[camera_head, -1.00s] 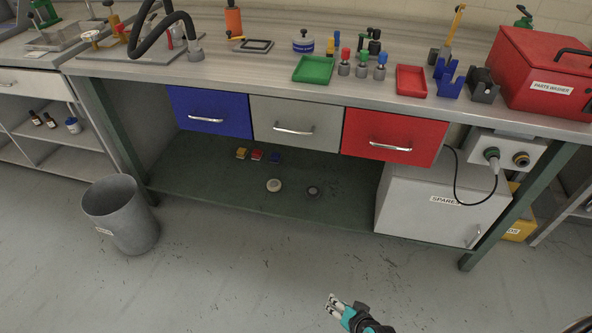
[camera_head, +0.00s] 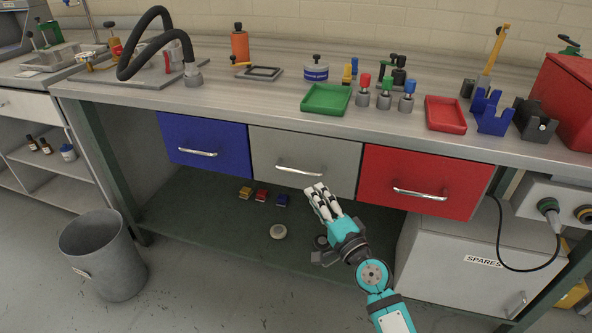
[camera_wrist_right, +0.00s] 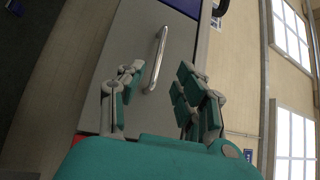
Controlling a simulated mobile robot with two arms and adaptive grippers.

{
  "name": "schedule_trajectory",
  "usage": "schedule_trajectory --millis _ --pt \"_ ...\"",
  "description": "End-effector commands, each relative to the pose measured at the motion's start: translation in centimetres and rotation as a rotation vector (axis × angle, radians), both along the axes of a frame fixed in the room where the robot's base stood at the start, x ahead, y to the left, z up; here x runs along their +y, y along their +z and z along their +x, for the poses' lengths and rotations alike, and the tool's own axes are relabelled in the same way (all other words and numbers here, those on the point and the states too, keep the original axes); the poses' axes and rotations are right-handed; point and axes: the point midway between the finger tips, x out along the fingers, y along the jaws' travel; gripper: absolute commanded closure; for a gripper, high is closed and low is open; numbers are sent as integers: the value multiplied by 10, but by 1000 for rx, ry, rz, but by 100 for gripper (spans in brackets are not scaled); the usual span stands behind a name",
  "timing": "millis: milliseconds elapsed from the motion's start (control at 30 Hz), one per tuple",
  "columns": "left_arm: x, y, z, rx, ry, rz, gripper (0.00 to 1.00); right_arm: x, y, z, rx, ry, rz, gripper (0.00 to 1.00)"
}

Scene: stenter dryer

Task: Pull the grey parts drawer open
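The grey parts drawer (camera_head: 305,157) is shut, in the middle of the row under the bench top, between the blue drawer (camera_head: 205,146) and the red drawer (camera_head: 424,181). Its silver bar handle (camera_head: 300,170) runs across its front. My right gripper (camera_head: 319,190) is just below and in front of this handle in the head view. In the right wrist view the drawer handle (camera_wrist_right: 158,58) appears between and beyond the two spread fingers (camera_wrist_right: 155,80), apart from them. The right gripper is open and empty. My left gripper is not in view.
The bench top holds a green tray (camera_head: 326,99), a red tray (camera_head: 445,114) and several small tools. A lower shelf (camera_head: 200,215) has small blocks and round parts. A grey bin (camera_head: 103,255) stands at left and a spares cabinet (camera_head: 460,262) at right.

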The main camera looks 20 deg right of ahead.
Motion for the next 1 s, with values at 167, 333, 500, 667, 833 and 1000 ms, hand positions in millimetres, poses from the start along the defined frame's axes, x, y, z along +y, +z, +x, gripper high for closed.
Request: schedule_trajectory --millis 167,333,500,667,833,1000 --pt "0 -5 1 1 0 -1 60 8 6 41 -2 0 1 66" --pt "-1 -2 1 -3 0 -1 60 15 9 73 0 0 0 66" --pt "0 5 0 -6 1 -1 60 19 12 95 0 0 -1 66" --pt "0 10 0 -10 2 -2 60 21 13 104 1 0 -2 66" --pt "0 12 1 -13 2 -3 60 21 13 105 2 0 -2 66" --pt "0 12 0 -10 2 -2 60 21 13 105 2 0 -2 74"
